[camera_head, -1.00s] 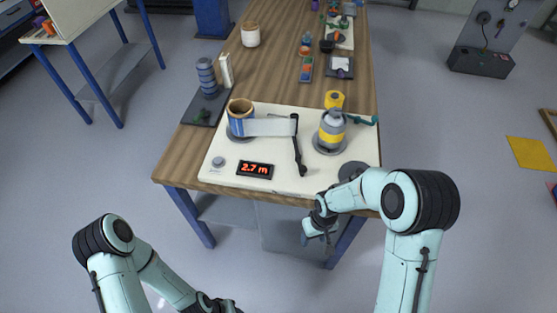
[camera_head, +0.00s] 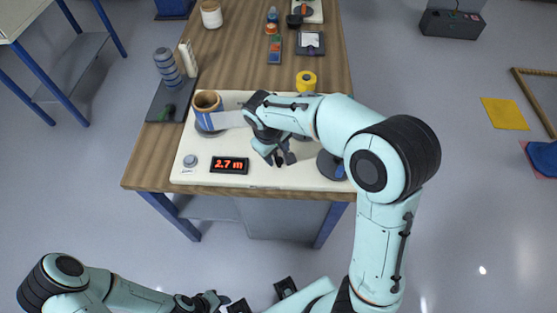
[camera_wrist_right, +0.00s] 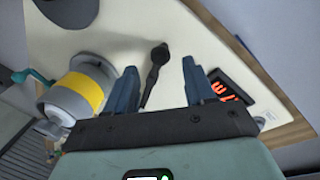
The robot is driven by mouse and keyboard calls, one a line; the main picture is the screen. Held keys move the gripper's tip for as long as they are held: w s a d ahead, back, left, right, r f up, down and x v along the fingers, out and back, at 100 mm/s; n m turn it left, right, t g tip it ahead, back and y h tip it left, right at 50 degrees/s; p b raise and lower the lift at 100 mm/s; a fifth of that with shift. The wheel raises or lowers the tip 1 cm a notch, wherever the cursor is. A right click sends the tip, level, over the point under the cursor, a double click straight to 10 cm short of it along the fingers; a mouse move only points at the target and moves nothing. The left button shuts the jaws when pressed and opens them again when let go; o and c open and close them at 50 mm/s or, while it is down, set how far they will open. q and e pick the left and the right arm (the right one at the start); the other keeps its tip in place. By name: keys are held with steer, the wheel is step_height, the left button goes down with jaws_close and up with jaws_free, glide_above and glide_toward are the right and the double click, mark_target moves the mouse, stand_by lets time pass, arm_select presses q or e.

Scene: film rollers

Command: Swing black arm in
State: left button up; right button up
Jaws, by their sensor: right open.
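The black arm (camera_wrist_right: 153,75) shows in the right wrist view as a thin dark bar with a round knob end, above the white board (camera_wrist_right: 190,35). In the picture it lies between the two spread fingers of my right gripper (camera_wrist_right: 162,88), with no contact visible. In the head view my right gripper (camera_head: 279,158) is over the board's middle, open and empty, and hides the black arm. My left gripper (camera_head: 212,301) is low at the bottom edge, away from the table; its jaws are too small to read.
A blue roll (camera_head: 208,108) with a pale film strip stands left of my right gripper. A display (camera_head: 229,164) reading 2.7 m lies in front. A grey and yellow roller (camera_wrist_right: 78,93) stands beside the black arm. A dark disc (camera_head: 330,165) is at the board's right.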

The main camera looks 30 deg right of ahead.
mark_target(279, 159)
steer(key=f, duration=0.4)
steer(key=d+f, duration=0.1)
steer(key=f, duration=0.1)
steer(key=shift+w+d+f, duration=0.1)
steer(key=shift+w+f, duration=0.1)
jaws_close()
